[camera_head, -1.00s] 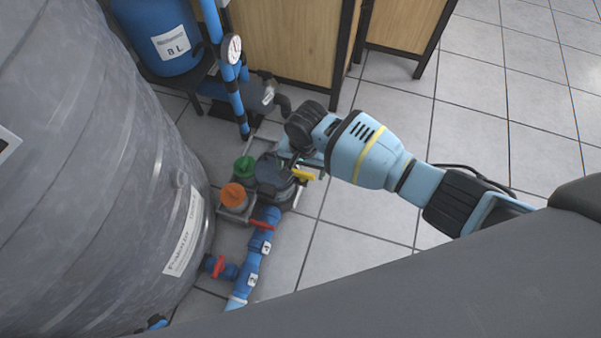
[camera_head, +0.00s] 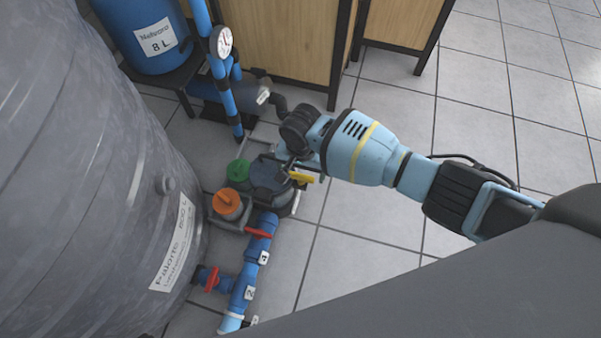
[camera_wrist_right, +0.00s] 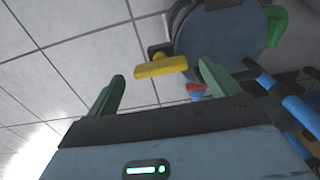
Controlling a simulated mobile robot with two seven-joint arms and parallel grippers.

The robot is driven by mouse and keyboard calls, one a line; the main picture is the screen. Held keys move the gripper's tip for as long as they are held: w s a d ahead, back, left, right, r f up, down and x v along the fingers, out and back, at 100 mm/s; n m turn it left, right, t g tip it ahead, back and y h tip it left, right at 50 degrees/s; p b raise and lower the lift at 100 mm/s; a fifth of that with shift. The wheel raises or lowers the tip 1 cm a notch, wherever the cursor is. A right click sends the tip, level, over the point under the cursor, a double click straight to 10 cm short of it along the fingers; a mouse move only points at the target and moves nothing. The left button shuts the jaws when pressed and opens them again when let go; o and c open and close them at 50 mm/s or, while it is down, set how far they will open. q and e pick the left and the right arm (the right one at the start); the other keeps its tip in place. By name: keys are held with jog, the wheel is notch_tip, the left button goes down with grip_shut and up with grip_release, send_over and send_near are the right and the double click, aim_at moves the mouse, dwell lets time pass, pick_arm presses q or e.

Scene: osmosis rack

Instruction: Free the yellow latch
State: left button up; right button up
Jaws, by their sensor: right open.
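The yellow latch (camera_head: 301,178) is a small bar on the side of a dark round housing (camera_head: 267,180) near the floor. In the right wrist view the yellow latch (camera_wrist_right: 161,67) lies ahead of and between the two green fingers, apart from both. My right gripper (camera_wrist_right: 160,85) is open and empty, with the dark housing (camera_wrist_right: 222,35) just beyond it. In the head view my right gripper (camera_head: 297,165) hangs over the housing beside the latch, its fingers partly hidden by its own wrist. My left gripper is not in view.
A big grey tank (camera_head: 90,170) stands at left. An orange cap (camera_head: 227,202), a green cap (camera_head: 238,172) and a blue pipe with red valve handles (camera_head: 247,275) sit close to the housing. Wooden cabinets (camera_head: 280,40) stand behind. The tiled floor (camera_head: 350,260) at right is clear.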

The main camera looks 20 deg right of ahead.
jog(key=shift+f+b, duration=0.3)
jog(key=shift+f, duration=0.6)
